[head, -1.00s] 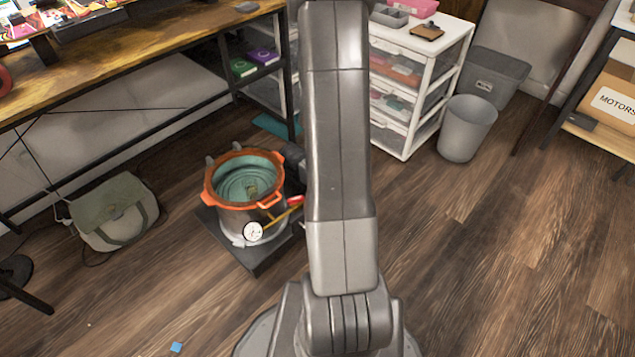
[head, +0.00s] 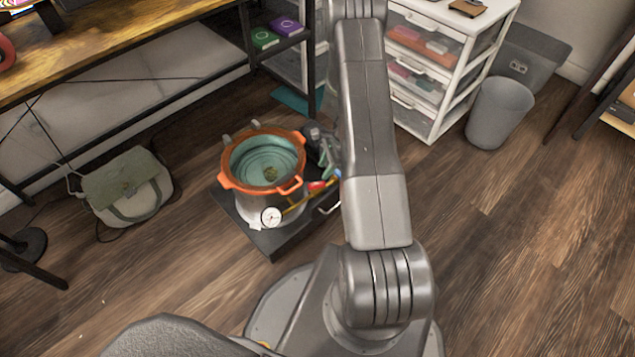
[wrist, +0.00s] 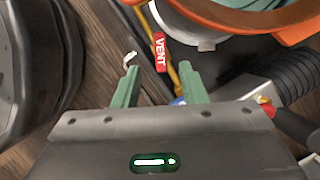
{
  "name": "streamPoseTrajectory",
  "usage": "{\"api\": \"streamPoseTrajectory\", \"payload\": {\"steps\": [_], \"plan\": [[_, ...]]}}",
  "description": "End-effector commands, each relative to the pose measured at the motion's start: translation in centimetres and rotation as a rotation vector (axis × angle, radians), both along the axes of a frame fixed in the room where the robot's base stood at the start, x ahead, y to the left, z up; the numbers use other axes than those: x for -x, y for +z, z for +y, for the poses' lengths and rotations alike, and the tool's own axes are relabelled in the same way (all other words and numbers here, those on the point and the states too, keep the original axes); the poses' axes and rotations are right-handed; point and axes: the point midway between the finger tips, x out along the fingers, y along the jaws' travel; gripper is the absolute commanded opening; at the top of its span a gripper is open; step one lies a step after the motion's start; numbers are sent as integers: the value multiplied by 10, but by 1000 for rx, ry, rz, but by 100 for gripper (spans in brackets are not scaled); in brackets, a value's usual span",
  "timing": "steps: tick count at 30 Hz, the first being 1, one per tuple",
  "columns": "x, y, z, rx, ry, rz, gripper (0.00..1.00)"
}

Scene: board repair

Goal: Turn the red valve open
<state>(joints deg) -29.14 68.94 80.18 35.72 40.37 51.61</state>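The red valve handle (wrist: 160,50), lettered "VENT", sits on a thin yellow pipe (wrist: 173,77) beside the orange-rimmed pot. In the head view the red handle (head: 317,186) shows at the pot's right front, next to my arm. My gripper (wrist: 158,72) has two green fingers spread apart with nothing held between them. In the wrist view the handle lies just past the fingertips, between their lines. I cannot tell whether the fingers touch it. My arm partly hides the gripper in the head view.
The pot (head: 262,133) stands on a dark base plate (head: 270,240), with a round gauge (head: 271,217) at its front. In the wrist view a ribbed dark hose (wrist: 288,75) lies right of the fingers. A bag (head: 128,185) and grey bin (head: 499,113) stand on the floor.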

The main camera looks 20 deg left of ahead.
Motion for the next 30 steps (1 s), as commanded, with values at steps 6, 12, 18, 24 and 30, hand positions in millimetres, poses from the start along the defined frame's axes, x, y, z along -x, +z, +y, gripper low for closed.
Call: {"api": "streamPoseTrajectory", "payload": {"steps": [6,12,18,24,30], "plan": [[12,-46,14,1,2,1,38],[17,-68,22,0,2,-1,38],[19,-75,24,-1,1,-1,38],[19,-74,24,-1,1,-1,38],[19,-74,24,-1,1,-1,3]]}}
